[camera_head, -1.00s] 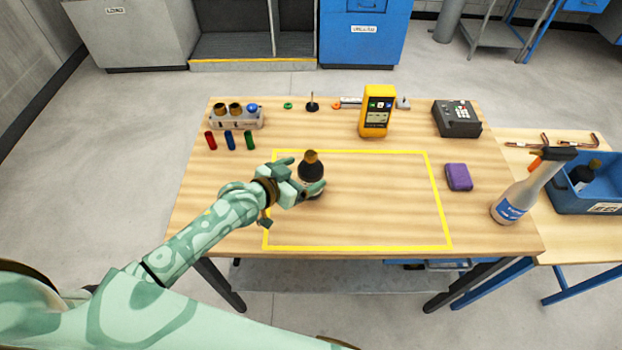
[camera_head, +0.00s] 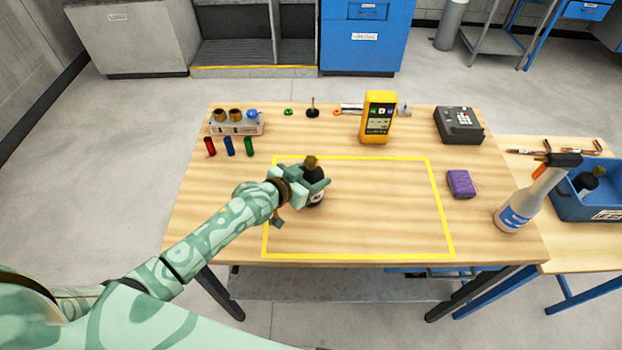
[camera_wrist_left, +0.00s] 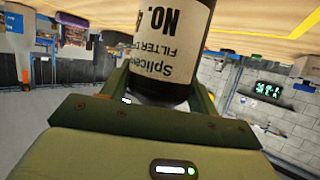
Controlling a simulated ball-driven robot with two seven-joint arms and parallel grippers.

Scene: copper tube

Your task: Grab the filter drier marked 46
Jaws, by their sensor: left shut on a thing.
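The filter drier (camera_head: 316,187) is a black bottle-shaped canister with a pale label and a brass-coloured top, inside the yellow outline on the table. My left gripper (camera_head: 311,188) is shut on it. In the left wrist view the drier (camera_wrist_left: 169,45) sits between the two fingers of my left gripper (camera_wrist_left: 160,85). Its label reads "FILTER D…" and "NO. 4…" upside down; the last digit is cut off. The drier looks tilted in the head view; I cannot tell whether it touches the table. My right gripper is not in view.
A yellow meter (camera_head: 378,117), a rack (camera_head: 236,123), small coloured cylinders (camera_head: 229,146) and a dark keypad box (camera_head: 458,125) stand towards the back. A purple block (camera_head: 461,184) and a spray bottle (camera_head: 520,205) are at right. A blue bin (camera_head: 588,205) holds another dark bottle (camera_head: 588,180). The outlined area's right part is clear.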

